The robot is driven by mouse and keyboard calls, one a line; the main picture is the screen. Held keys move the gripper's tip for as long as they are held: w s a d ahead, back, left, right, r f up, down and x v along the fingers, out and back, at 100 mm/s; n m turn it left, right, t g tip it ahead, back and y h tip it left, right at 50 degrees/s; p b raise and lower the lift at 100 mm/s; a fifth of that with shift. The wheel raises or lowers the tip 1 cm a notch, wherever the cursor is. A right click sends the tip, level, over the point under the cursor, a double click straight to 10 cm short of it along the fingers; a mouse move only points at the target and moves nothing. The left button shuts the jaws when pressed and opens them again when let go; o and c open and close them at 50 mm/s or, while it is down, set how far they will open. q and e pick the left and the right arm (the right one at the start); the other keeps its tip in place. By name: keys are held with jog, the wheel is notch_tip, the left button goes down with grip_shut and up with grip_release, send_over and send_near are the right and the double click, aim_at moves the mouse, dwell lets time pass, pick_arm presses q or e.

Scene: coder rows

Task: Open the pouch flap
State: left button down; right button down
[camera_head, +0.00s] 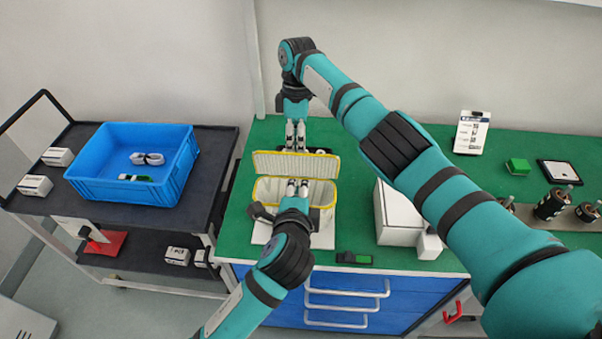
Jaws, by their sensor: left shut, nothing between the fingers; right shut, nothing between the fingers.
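The pouch (323,196) is a pale box-like bag with a yellow rim, standing on the green bench. Its flap (262,163), pale with a yellow edge, stands raised at the back of the opening, and the mouth shows between flap and front rim. My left gripper (298,184) is shut and empty, over the mouth of the pouch, with its wrist hiding part of the front. My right gripper (295,148) is shut and empty, just behind the flap's upper edge. I cannot tell whether either gripper touches the pouch.
A blue crate (88,186) sits on a black cart at left. My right arm crosses above the bench and hides part of it.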

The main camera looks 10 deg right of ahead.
aim_at(301, 166)
pick_arm(q)
jog(key=x, duration=0.7)
jog(key=shift+w+d+f, duration=0.1)
jog(key=shift+w+f, duration=0.05)
jog(key=shift+w, duration=0.1)
pick_arm(e)
jog(key=shift+s+f, duration=0.25)
jog(key=shift+f, duration=0.45)
pick_arm(q)
jog(key=shift+w+d+r, duration=0.15)
jog(key=shift+w+r, duration=0.1)
jog(key=shift+w, duration=0.3)
pick_arm(e)
jog(key=shift+a, duration=0.1)
pick_arm(q)
jog(key=shift+f, duration=0.1)
pick_arm(e)
jog(key=c, duration=1.4)
grip_release()
jog(key=shift+r, duration=0.25)
